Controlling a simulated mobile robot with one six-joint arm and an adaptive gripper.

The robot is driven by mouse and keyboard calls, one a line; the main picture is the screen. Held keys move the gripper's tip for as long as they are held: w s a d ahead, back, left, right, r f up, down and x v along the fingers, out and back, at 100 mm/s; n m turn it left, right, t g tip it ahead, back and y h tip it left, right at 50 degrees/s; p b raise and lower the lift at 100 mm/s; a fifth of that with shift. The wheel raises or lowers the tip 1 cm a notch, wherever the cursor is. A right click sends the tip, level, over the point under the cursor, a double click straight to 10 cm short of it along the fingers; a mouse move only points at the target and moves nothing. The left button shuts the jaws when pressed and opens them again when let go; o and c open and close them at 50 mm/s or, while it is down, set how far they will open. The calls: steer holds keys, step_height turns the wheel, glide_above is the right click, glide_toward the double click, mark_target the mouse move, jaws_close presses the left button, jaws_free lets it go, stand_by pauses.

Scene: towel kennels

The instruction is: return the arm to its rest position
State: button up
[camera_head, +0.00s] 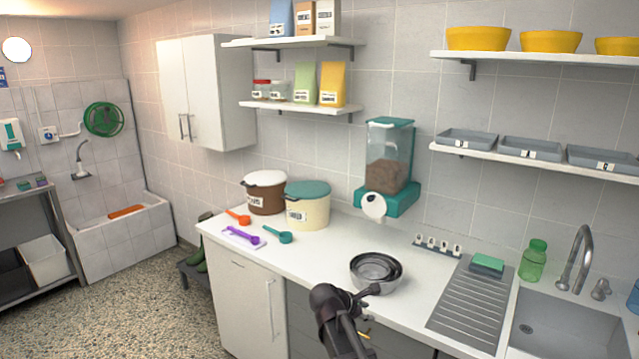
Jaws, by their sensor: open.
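My gripper (368,313) is in the camera_head view, low in the middle. It is dark, open, and in front of the counter's front edge. Nothing shows between its fingers. A stack of metal bowls (376,268) stands on the white counter just beyond my arm. My arm's dark wrist is close to the bowls in the picture; I cannot tell the exact gap between them.
A sink (565,335) and ribbed drainer (472,308) lie to the right. Speckled floor (130,310) is open at left.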

steer(key=s+d+f+m+g+y, duration=0.2)
steer(key=s+f+m+g+y, duration=0.1)
steer(key=s+m, duration=0.6)
steer(key=s+d+f+m+g+y+p, duration=0.1)
steer(key=s+m+y, duration=0.4)
steer(key=s+m, duration=0.5)
steer(key=shift+d+f+m+g, duration=0.3)
steer(key=shift+d+f+g, duration=0.3)
steer(key=shift+f+g, duration=0.3)
